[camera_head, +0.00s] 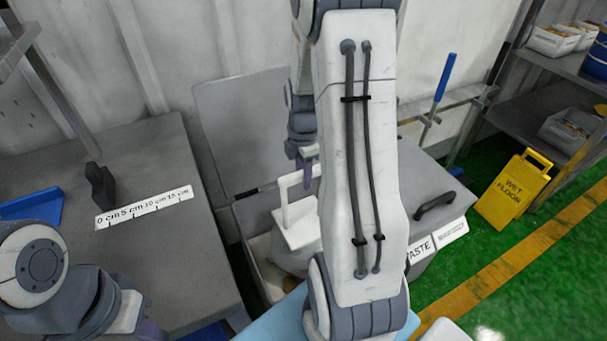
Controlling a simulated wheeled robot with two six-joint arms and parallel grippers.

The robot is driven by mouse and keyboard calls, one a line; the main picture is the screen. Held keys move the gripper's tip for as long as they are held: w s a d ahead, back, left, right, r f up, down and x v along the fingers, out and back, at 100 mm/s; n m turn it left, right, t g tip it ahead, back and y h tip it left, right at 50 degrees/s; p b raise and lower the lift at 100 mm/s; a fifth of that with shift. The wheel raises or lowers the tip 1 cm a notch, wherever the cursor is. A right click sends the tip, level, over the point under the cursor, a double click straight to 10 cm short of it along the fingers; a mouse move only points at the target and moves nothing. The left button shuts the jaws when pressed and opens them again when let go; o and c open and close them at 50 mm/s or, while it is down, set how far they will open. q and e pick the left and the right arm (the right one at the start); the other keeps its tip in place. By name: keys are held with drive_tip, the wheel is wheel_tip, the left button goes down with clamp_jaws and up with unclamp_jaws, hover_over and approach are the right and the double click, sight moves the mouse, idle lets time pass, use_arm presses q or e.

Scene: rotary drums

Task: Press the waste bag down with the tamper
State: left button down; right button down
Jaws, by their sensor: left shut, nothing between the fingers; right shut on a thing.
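The white tamper (297,229), with an upright handle and a flat plate, is inside the open grey waste bin (243,222). A pale grey waste bag (291,261) shows under and in front of its plate; whether they touch is unclear. My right gripper (306,166), with purple fingers, is shut on the tamper's handle. My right arm crosses the middle and hides the right part of the tamper and bin. My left gripper (150,331) is low at the left, partly cut off by the bottom edge, shut and empty, well apart from the bin.
The bin's lid (243,125) stands open against the wall. A grey table (165,245) at left bears a ruler strip (144,207), a dark upright piece (100,186) and a blue tray (32,207). A yellow wet-floor sign (512,190) and shelves are at right.

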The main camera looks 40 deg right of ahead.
drive_tip(key=shift+f+b, duration=1.45)
drive_tip(key=shift+f, duration=0.9)
wheel_tip(320, 180, up, 16)
drive_tip(key=p, duration=1.5)
drive_tip(key=shift+r, duration=0.1)
